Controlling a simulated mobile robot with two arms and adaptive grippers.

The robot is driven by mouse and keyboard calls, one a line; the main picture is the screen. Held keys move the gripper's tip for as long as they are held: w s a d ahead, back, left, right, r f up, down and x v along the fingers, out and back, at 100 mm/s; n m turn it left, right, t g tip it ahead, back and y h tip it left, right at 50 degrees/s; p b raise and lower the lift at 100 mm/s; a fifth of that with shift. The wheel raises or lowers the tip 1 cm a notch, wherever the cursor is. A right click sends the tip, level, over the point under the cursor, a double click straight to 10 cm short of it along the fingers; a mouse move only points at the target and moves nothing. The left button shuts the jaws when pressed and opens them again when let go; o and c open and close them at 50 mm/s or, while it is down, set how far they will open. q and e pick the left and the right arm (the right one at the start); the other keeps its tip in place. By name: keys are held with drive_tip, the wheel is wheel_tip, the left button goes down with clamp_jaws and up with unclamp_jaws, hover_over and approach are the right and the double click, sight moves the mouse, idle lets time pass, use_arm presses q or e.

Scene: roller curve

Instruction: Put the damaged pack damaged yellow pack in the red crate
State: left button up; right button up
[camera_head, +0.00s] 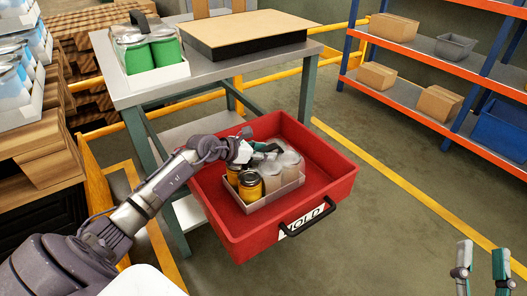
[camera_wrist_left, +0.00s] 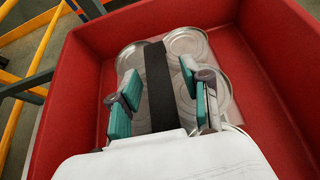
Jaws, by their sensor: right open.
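The damaged yellow pack (camera_head: 250,188), a low pale tray of jars with yellow contents and grey lids, sits upright inside the red crate (camera_head: 234,238). My left gripper (camera_head: 265,150) is over the pack and hides part of it. In the left wrist view, the open teal fingers of my left gripper (camera_wrist_left: 157,95) stand apart on either side of the pack's black strap (camera_wrist_left: 159,85), with gaps visible beside it. The red crate (camera_wrist_left: 90,55) surrounds the pack there too. My right gripper (camera_head: 480,268) is open and empty at the lower right, away from the crate.
A grey table (camera_head: 205,72) behind the crate carries a green pack (camera_head: 150,52) and a flat cardboard-topped block (camera_head: 245,33). Wooden pallets stand at the left. Blue and orange shelving (camera_head: 430,70) with boxes stands at the back right. Floor right of the crate is clear.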

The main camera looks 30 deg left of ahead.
use_arm(q)
drive_tip(key=shift+r, duration=0.1)
drive_tip(key=shift+s+a+r, duration=0.1)
drive_tip(key=shift+s, duration=0.1)
drive_tip(key=p+v, duration=0.3)
drive_tip(key=v, duration=0.8)
drive_tip(key=s+d+r+n+t, duration=0.2)
drive_tip(key=d+r+n+t, duration=0.15)
drive_tip(key=d+n, duration=0.55)
drive_tip(key=s+d+r+n+t, duration=0.2)
drive_tip(key=d+n+t, duration=0.35)
drive_tip(key=n, duration=0.45)
drive_tip(key=s+d+f+n+g+y, duration=0.1)
drive_tip(key=s+d+f+n+g, duration=0.1)
drive_tip(key=d+n, duration=0.4)
drive_tip(key=s+d+f+n+g, duration=0.3)
drive_tip(key=s+d+n+g, duration=0.1)
drive_tip(key=n, duration=0.9)
drive_tip(key=shift+s+d+y, duration=0.4)
drive_tip(key=shift+s+d, duration=0.45)
drive_tip(key=shift+d, duration=0.1)
use_arm(e)
wheel_tip(320, 180, down, 12)
drive_tip(key=d+g+h, duration=0.2)
drive_tip(key=g, duration=0.6)
drive_tip(key=shift+s+h, duration=0.25)
drive_tip(key=shift+h, duration=0.15)
